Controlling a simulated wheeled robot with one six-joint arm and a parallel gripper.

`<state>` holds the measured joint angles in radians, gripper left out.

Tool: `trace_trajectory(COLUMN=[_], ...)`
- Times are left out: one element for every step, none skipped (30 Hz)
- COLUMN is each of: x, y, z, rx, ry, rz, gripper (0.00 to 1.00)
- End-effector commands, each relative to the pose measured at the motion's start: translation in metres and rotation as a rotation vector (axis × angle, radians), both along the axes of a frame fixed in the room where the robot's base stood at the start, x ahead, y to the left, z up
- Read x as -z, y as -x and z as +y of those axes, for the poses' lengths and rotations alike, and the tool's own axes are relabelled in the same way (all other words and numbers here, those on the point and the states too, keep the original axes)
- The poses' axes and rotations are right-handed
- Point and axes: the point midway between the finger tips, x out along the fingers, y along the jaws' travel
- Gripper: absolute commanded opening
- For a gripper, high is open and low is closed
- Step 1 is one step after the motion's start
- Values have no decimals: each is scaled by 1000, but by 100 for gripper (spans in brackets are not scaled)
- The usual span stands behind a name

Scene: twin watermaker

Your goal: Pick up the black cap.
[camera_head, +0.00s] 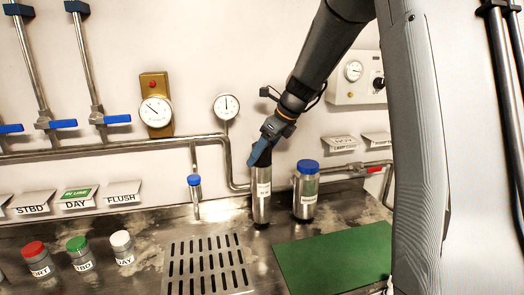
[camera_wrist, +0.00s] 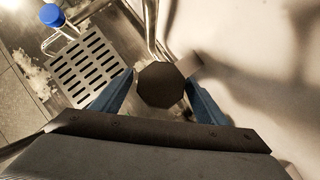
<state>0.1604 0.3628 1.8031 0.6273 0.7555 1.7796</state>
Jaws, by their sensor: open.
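The black cap (camera_wrist: 161,85) is a dark octagonal shape in the wrist view, lying between my two blue fingers. In the head view it is mostly hidden behind my gripper, at the top of a tall silver cylinder (camera_head: 262,203) with a white label. My gripper (camera_head: 262,151) is at the cylinder's top, pointing down. In the wrist view my gripper (camera_wrist: 162,80) is open, with a finger on either side of the cap. I cannot tell whether either finger touches it.
A silver canister with a blue lid (camera_head: 307,168) stands close at the right. A blue-capped spout (camera_head: 194,181) and a slotted drain grate (camera_head: 207,262) are at the left. A green mat (camera_head: 333,255) lies in front. Pipes and gauges line the wall; several small jars stand front left.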

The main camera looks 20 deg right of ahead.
Motion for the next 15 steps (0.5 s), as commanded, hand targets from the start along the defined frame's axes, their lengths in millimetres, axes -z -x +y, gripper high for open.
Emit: trace_trajectory(x=[0, 0, 0, 0, 0, 0, 0, 0, 0, 0, 0, 0, 0, 0, 0], y=[0, 0, 0, 0, 0, 0, 0, 0, 0, 0, 0, 0, 0, 0, 0], z=[1, 1, 1, 1, 1, 1, 1, 1, 1, 1, 1, 1, 1, 1, 1], rx=[-1, -1, -1, -1, -1, -1, -1, -1, -1, 0, -1, 0, 0, 0, 0], ry=[0, 0, 0, 0, 0, 0, 0, 0, 0, -1, 0, -1, -1, -1, 0], rz=[0, 0, 0, 0, 0, 0, 0, 0, 0, 1, 0, 1, 1, 1, 0], gripper=[67, 67, 67, 67, 67, 64, 59, 54, 47, 42, 37, 30, 25, 25, 25])
